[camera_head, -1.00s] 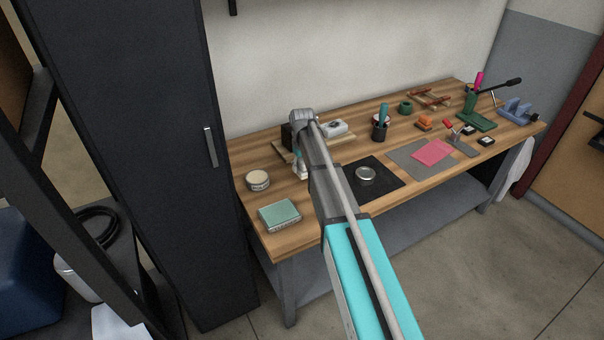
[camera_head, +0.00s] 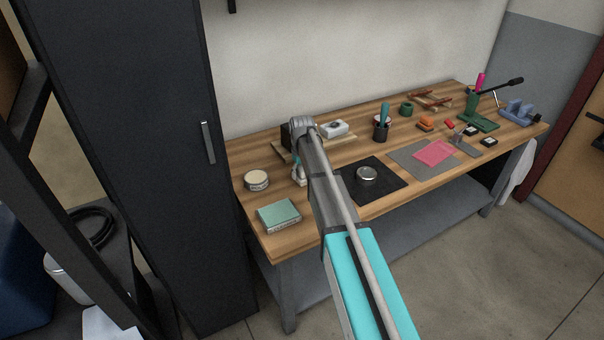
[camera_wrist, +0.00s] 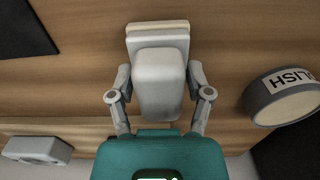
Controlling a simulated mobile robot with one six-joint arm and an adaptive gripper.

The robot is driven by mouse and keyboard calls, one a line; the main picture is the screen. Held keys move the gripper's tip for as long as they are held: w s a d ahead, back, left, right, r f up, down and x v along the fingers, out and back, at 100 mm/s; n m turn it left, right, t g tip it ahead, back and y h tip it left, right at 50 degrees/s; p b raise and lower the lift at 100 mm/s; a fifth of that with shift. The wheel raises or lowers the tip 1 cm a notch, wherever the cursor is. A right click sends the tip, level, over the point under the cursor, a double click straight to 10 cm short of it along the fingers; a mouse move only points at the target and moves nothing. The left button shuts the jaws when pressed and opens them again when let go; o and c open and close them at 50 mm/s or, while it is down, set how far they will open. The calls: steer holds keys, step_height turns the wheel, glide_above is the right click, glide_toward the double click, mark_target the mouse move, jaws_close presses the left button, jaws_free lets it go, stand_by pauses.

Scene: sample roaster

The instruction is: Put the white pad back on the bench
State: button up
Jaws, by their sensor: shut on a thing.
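The white pad (camera_wrist: 160,60) is a pale grey-white block with a cream layer at its far end. It sits between the two fingers of my gripper (camera_wrist: 159,88) in the wrist view, and the gripper is shut on it. In the head view my gripper (camera_head: 298,172) points down over the left part of the wooden bench (camera_head: 318,219), behind my forearm. The pad is too small and too covered there to make out clearly. Bench wood shows around the pad in the wrist view; I cannot tell whether the pad touches it.
A round polish tin (camera_head: 256,180) stands left of the gripper; it also shows in the wrist view (camera_wrist: 283,96). A green-topped block (camera_head: 279,216) lies at the front left. A black mat (camera_head: 388,187) bears a metal tin (camera_head: 366,175). A white device (camera_head: 336,128) is behind.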

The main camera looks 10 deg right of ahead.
steer(key=shift+f, duration=0.15)
steer(key=o, duration=1)
steer(key=shift+r, duration=0.25)
step_height(320, 180, up, 12)
steer(key=p, duration=1.2)
steer(key=shift+f, duration=0.1)
steer(key=s+m, duration=0.3)
steer(key=s, duration=2.6)
steer(key=shift+s+m, duration=0.25)
steer(key=shift+m, duration=0.05)
